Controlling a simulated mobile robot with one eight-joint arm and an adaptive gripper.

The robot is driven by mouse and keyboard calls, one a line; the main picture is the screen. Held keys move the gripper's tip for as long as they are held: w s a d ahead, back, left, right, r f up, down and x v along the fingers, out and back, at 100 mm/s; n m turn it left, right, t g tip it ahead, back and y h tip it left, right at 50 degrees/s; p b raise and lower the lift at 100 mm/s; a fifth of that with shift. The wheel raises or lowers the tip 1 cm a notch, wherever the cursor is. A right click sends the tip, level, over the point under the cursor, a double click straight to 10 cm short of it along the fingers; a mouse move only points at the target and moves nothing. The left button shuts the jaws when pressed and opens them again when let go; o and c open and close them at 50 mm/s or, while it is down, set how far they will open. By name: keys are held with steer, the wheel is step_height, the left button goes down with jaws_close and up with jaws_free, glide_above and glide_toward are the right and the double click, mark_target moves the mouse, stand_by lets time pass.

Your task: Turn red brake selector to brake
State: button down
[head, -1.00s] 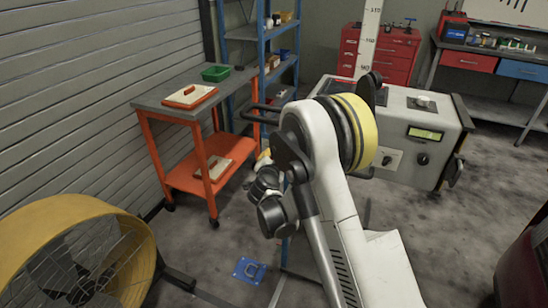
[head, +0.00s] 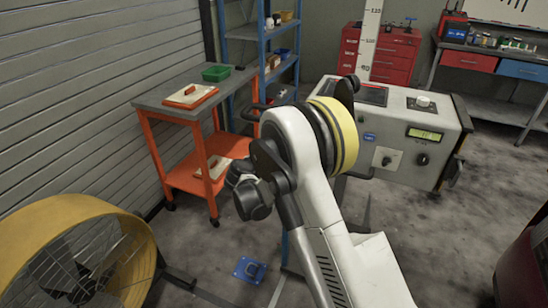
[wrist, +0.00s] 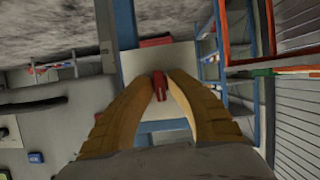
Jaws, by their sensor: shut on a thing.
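The red brake selector (wrist: 160,86) is a small red handle on a pale panel (wrist: 137,62) in the middle of the wrist view. My gripper (wrist: 160,77) has its two yellow-brown fingers closed on the handle, one on each side. The fingers cover part of the selector and panel, and I cannot read any marks there. In the head view my arm hides the selector and the fingers.
A blue post (wrist: 125,20) runs behind the panel. A grey console (head: 397,165) with knobs and a display stands right of my arm. An orange cart (head: 185,178) and a yellow fan (head: 22,262) are on the left.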

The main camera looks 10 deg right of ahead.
steer(key=n+g+h, duration=0.1)
steer(key=n+h, duration=0.1)
steer(key=n, duration=0.1)
steer(key=shift+f, duration=0.1)
steer(key=shift+n+g+h, duration=0.3)
steer(key=shift+n+h, duration=0.5)
steer(key=shift+n, duration=0.5)
steer(key=c, duration=1.5)
jaws_free()
steer(key=shift+d, duration=0.1)
steer(key=v, duration=1.2)
